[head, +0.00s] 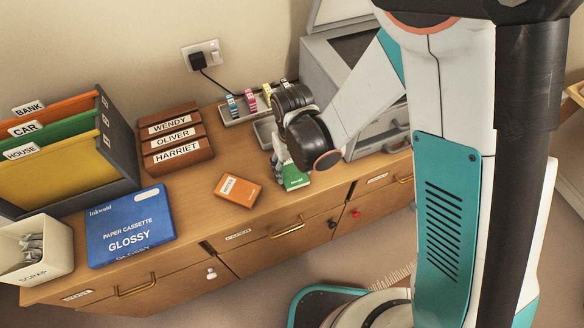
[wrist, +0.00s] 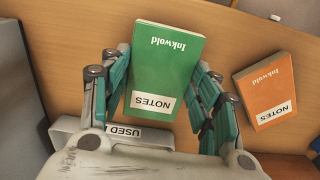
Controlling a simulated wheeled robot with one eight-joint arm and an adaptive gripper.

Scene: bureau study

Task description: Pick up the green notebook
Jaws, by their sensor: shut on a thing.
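The green notebook (wrist: 165,65) is between the fingers of my gripper (wrist: 162,92) in the wrist view. Its cover reads "Inkwold" and has a white "NOTES" label. The fingers are shut on its two long sides. In the head view the green notebook (head: 294,178) shows only in part below my gripper (head: 284,165), near the front edge of the desk top. My arm and gripper hide the rest of it. I cannot tell whether it is touching the desk or just above it.
A grey tray (wrist: 75,128) labelled "USED" sits close to my gripper. A wooden holder (head: 176,140), file folders and a printer (head: 340,60) stand behind.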

